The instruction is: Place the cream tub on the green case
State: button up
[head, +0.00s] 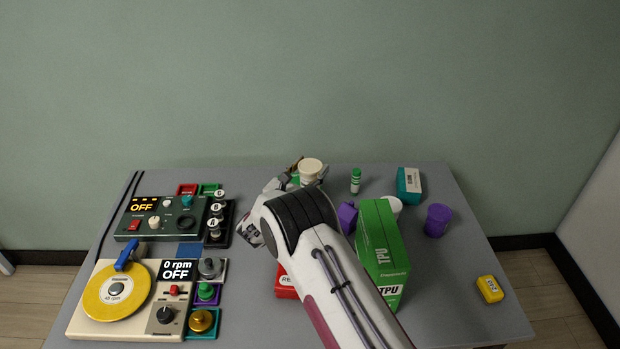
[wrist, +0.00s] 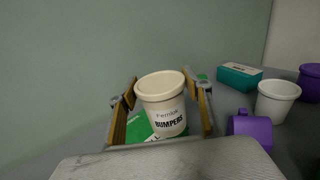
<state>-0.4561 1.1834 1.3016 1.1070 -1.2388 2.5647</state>
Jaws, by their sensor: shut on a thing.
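The cream tub (wrist: 163,108), with a round lid and the word BUMPERS on its side, stands upright between the tan-padded fingers of my gripper (wrist: 160,80) in the wrist view. My gripper is shut on it. In the head view the cream tub (head: 312,167) shows just beyond my wrist, near the back of the table. The green case (wrist: 140,128), with white lettering, lies directly under the tub in the wrist view. Only part of it shows; the tub, fingers and my arm hide the rest. I cannot tell whether the tub touches the case.
A red box (head: 286,284) is partly behind my arm. Control panels (head: 160,217) fill the left side.

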aim_at(305, 183)
jog(key=shift+f, duration=1.8)
jog(key=shift+f, duration=0.15)
jog(key=o, duration=1.2)
jog(key=shift+c, duration=0.2)
jog(key=shift+s+a, duration=0.1)
jog(key=v, duration=1.1)
jog(key=shift+s+a, duration=0.15)
jog(key=shift+s, duration=0.2)
